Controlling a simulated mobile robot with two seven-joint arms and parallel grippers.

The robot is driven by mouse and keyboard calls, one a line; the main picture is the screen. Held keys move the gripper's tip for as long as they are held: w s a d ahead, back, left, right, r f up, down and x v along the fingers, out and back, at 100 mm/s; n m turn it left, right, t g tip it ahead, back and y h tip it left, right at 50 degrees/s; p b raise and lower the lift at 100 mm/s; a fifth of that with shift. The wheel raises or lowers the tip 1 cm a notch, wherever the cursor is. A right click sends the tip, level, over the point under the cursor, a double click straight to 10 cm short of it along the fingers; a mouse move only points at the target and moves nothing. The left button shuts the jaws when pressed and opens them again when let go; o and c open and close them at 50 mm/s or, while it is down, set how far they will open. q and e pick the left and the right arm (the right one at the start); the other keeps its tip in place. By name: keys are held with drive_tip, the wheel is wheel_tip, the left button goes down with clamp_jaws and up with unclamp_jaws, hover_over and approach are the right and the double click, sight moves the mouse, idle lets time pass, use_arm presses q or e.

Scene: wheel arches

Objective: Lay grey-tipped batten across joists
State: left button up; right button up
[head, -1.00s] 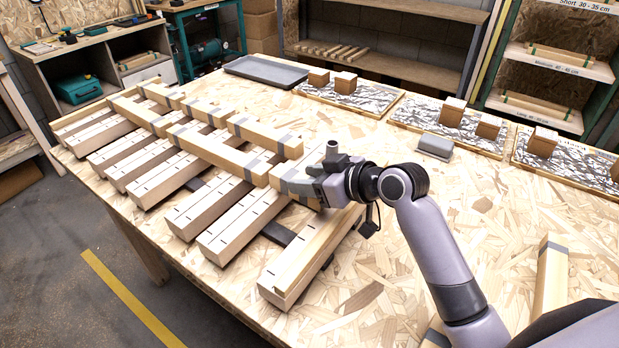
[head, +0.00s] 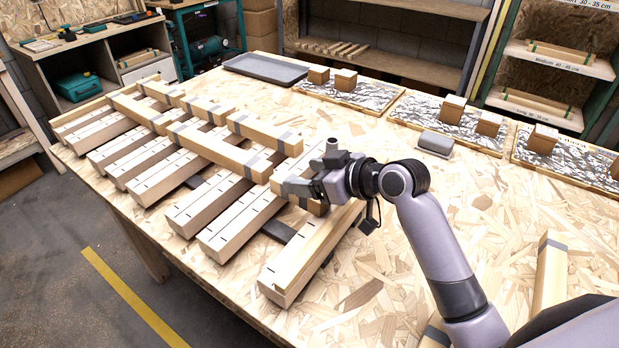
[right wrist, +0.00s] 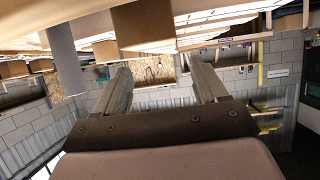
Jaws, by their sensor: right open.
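Several pale joists (head: 241,222) lie side by side on the board table. Grey-tipped battens lie across them in two rows, such as one batten (head: 262,133) in the far row and one (head: 215,150) in the near row. A short-looking batten (head: 281,172) with grey on it lies at the right end of the near row, over the nearest joists. My right gripper (head: 308,189) is open at this batten and hides part of it. In the right wrist view the two fingers (right wrist: 163,88) stand apart, with a brown wooden piece (right wrist: 146,25) beyond them. My left gripper is out of view.
Another grey-tipped batten (head: 551,278) lies at the table's right front. The table's middle right is clear.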

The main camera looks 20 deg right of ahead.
drive_tip(key=p+v, duration=0.6)
drive_tip(key=v, duration=0.6)
drive_tip(key=shift+a+f, duration=0.1)
